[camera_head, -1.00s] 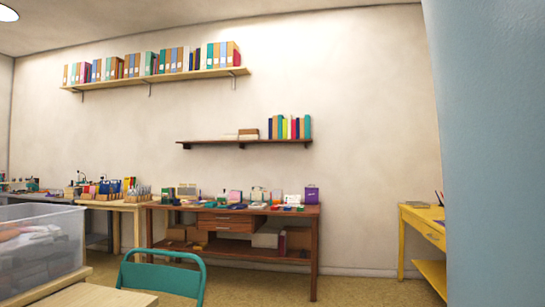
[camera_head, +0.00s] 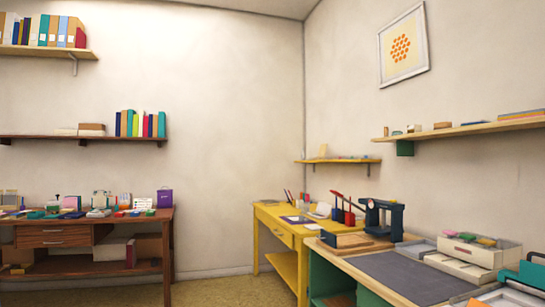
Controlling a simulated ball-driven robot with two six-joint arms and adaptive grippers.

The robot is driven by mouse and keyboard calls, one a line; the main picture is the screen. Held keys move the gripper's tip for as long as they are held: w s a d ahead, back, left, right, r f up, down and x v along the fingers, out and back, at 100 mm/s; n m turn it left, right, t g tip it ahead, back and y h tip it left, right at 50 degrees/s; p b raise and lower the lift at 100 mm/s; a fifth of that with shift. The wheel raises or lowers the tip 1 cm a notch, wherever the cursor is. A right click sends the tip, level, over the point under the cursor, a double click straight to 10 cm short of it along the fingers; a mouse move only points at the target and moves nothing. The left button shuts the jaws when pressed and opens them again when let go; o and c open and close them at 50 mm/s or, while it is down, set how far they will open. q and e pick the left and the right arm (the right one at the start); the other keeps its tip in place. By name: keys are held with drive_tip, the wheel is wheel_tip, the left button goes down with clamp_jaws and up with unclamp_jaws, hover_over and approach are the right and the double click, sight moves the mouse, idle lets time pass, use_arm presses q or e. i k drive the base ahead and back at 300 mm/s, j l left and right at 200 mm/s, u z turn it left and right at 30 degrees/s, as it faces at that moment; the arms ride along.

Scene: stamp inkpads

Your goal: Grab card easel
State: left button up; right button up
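I cannot pick out the card easel with certainty; things are small at this distance. A small tan upright piece (camera_head: 323,150) stands on the small corner shelf (camera_head: 345,160); I cannot tell what it is. A beige frame-like thing (camera_head: 9,199) stands at the left end of the brown table (camera_head: 85,222), cut by the picture edge. Neither of my grippers shows in the view.
A yellow desk (camera_head: 273,229) stands in the corner with pens and papers. A green-sided workbench (camera_head: 332,275) at the lower right holds a dark mat (camera_head: 415,278), a dark press (camera_head: 382,217) and a drawer box (camera_head: 465,253). Floor (camera_head: 220,291) shows clear between the brown table and desk.

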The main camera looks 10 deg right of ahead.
sight(321, 156)
drive_tip(key=z, duration=0.6)
drive_tip(key=i+j+u, duration=0.35)
drive_tip(key=i, duration=0.15)
drive_tip(key=i+u, duration=0.35)
drive_tip(key=i, duration=0.2)
drive_tip(key=i+u, duration=0.2)
drive_tip(key=i, duration=2.15)
